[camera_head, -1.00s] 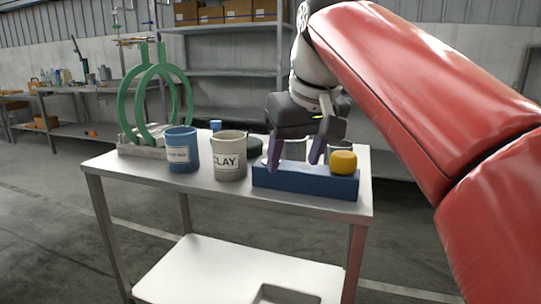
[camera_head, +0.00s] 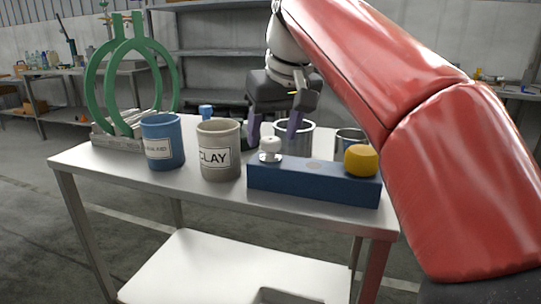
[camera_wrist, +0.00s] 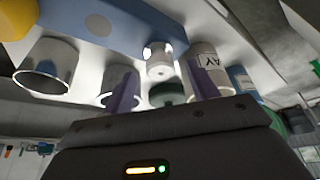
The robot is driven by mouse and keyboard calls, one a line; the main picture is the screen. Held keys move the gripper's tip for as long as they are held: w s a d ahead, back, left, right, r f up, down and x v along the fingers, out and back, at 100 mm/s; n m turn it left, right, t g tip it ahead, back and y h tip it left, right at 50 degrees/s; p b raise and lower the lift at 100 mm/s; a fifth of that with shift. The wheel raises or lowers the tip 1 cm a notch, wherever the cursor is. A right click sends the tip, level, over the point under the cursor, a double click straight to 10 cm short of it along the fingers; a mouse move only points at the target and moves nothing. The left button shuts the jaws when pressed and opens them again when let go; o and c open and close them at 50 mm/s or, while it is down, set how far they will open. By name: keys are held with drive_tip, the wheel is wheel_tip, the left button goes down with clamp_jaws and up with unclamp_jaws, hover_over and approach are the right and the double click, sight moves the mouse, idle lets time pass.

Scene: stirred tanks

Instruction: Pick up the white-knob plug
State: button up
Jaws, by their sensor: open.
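The white-knob plug (camera_head: 270,148) stands upright at the left end of the blue block (camera_head: 312,184) on the metal table. My gripper (camera_head: 273,138) is open, with its two purple fingers spread behind the plug in the head view. In the wrist view the plug (camera_wrist: 159,62) shows beyond and between the fingertips (camera_wrist: 160,78), apart from them. Nothing is held. The plug's lower part is hidden in the block.
A yellow knob (camera_head: 361,160) stands at the block's right end. The grey CLAY cup (camera_head: 219,150) and a blue cup (camera_head: 162,141) stand to the left. Metal cups (camera_head: 308,138) (camera_head: 350,141) stand behind the block. A green ring stand (camera_head: 92,85) is at the far left.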

sight(271, 139)
drive_tip(key=shift+x, duration=1.55)
drive_tip(key=shift+c, duration=0.5)
drive_tip(key=c, duration=0.9)
drive_tip(key=shift+c, duration=0.2)
drive_tip(key=shift+r, duration=0.1)
